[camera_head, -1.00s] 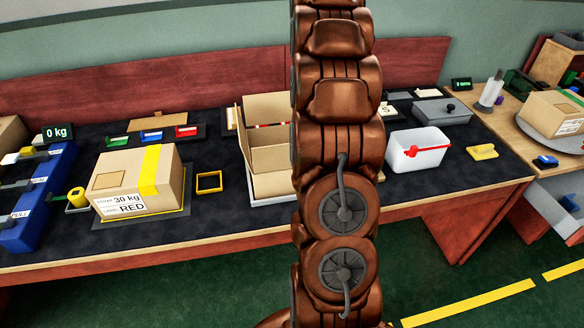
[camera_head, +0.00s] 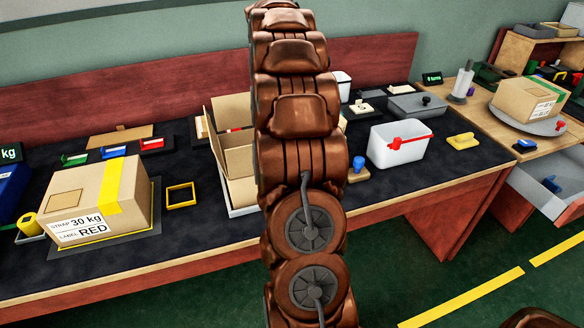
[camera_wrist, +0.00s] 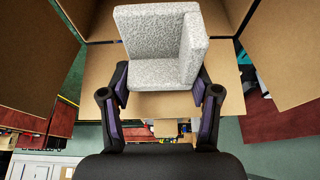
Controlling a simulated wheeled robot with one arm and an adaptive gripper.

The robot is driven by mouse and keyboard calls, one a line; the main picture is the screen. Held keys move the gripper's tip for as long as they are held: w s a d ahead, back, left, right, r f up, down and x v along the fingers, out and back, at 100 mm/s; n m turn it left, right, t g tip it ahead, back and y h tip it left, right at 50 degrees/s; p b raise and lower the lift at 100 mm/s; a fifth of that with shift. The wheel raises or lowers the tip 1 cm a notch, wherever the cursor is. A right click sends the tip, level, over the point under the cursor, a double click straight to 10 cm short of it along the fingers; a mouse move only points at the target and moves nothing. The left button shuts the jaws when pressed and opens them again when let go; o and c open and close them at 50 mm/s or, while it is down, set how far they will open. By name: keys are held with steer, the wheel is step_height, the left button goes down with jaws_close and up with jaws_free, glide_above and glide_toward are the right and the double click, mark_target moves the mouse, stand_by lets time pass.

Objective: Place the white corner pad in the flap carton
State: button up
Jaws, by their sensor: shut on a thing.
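The white corner pad (camera_wrist: 160,45) is a speckled, L-shaped block in the wrist view. My gripper (camera_wrist: 162,86) is shut on it, with a finger at each side of its lower part. The flap carton (camera_wrist: 30,65) shows around the pad as brown cardboard panels at left, right and behind. In the head view the flap carton (camera_head: 231,140) stands open on the dark bench, flaps raised, partly behind my arm. My gripper and the pad are hidden behind my arm there. Whether the pad touches the carton I cannot tell.
A strapped carton (camera_head: 98,195) labelled 30 kg RED sits left, with a yellow square frame (camera_head: 181,195) beside it. Right of my arm are a white bin (camera_head: 399,146) with a red handle and a yellow piece (camera_head: 463,141). Another carton (camera_head: 524,98) stands on a round plate.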

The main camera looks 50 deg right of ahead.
step_height(320, 180, down, 16)
steer(key=shift+a+p, duration=0.1)
steer(key=shift+p, duration=1.05)
steer(key=shift+f, duration=0.2)
steer(key=shift+f+b, duration=0.2)
steer(key=shift+b, duration=0.15)
steer(key=o, duration=0.8)
steer(key=shift+o, duration=0.2)
steer(key=shift+r, duration=0.2)
steer(key=shift+r+p, duration=0.15)
steer(key=shift+p, duration=0.25)
steer(key=b+v, duration=0.1)
steer(key=v, duration=1)
steer(key=shift+r+b, duration=0.35)
steer(key=shift+b, duration=0.05)
steer(key=shift+a, duration=0.1)
